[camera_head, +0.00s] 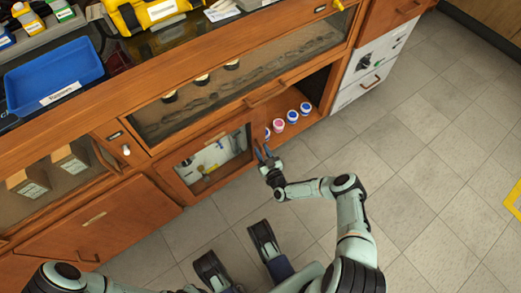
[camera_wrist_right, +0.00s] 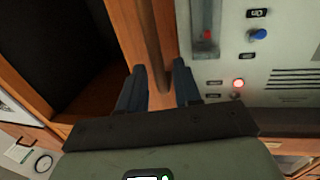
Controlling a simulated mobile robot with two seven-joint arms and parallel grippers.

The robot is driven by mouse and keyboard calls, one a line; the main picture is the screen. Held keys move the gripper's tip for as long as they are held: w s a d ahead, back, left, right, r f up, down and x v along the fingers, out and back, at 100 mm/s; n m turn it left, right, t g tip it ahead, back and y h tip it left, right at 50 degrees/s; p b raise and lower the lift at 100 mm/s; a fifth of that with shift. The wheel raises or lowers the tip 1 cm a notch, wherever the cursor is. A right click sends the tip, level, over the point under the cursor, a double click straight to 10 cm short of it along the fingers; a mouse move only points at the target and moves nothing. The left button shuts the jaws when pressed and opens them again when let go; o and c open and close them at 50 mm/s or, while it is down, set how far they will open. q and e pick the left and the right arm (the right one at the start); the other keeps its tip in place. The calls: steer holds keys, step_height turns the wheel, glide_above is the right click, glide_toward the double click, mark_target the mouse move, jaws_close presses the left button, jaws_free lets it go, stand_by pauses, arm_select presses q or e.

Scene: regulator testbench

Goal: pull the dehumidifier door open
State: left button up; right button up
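The dehumidifier door (camera_head: 184,172) is a low wooden-framed glass door, and it looks shut. A white panel with small fittings shows behind its glass. In the right wrist view the panel (camera_wrist_right: 265,60) has a blue knob and a red light. My right gripper (camera_head: 264,152) is at the door's right edge. In the right wrist view its two dark fingers (camera_wrist_right: 159,88) stand apart on either side of an upright wooden handle bar (camera_wrist_right: 158,45). Contact with the bar cannot be told. My left gripper is out of view.
An open compartment right of the door holds several jars, including a pink-topped one (camera_head: 278,125) and a blue-topped one (camera_head: 293,117). A white unit (camera_head: 372,65) stands farther right. A blue tray (camera_head: 54,80) sits on the counter.

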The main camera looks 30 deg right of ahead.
steer(key=shift+w+d, duration=0.1)
steer(key=shift+w, duration=0.55)
jaws_close()
steer(key=shift+s, duration=0.1)
